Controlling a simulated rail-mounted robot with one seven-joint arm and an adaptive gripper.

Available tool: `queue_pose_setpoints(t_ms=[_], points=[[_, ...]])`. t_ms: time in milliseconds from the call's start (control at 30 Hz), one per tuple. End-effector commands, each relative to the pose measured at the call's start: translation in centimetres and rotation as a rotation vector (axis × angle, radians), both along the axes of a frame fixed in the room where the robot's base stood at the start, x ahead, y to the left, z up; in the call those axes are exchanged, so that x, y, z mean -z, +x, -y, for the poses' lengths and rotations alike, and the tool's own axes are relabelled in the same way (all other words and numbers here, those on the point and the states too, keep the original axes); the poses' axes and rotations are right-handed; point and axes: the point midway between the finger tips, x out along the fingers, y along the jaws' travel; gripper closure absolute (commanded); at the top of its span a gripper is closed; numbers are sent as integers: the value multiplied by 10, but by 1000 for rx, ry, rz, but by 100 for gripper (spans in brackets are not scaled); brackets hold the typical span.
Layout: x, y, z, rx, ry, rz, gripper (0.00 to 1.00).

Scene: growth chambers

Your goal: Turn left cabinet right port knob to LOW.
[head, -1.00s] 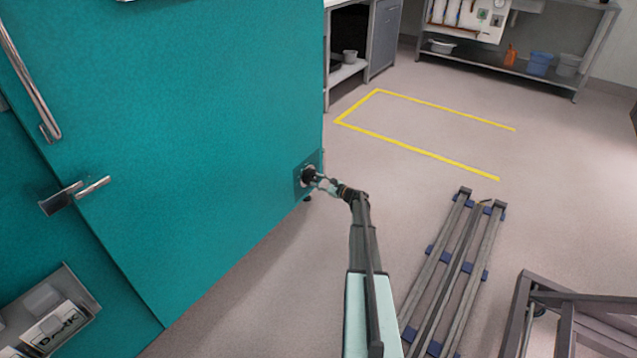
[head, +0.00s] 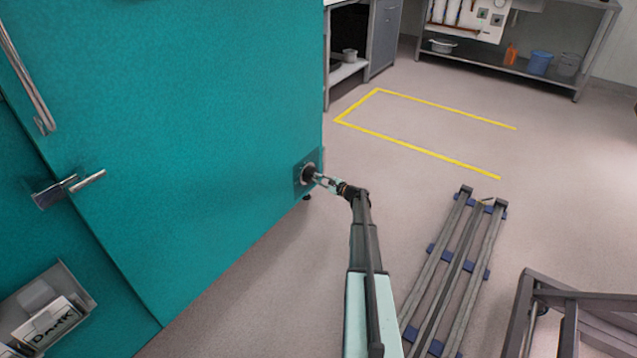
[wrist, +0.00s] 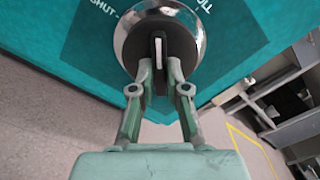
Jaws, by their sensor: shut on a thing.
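The port knob (wrist: 158,48) is a dark dial with a raised grip bar, set in a shiny metal ring (wrist: 126,42) on the teal cabinet (head: 220,120). In the head view the knob (head: 309,174) sits on a darker plate low near the cabinet's right edge. My gripper (wrist: 160,72) is shut on the knob's bar, with one finger on each side. No LOW mark is visible; the fingers hide the lower part of the dial.
Metal rails (head: 448,270) with blue brackets lie on the floor at the right. A grey metal frame (head: 570,310) stands at the lower right. A yellow floor outline (head: 420,150) lies beyond. Door handles (head: 70,188) and a bin with a "DARK" card (head: 48,325) are at the left.

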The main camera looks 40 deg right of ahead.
Motion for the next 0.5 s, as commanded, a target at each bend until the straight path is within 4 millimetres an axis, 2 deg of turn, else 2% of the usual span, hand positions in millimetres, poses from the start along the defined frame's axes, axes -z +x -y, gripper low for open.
queue_pose_setpoints(t_ms=[500], points=[[0,1,1,1,-268,84,100]])
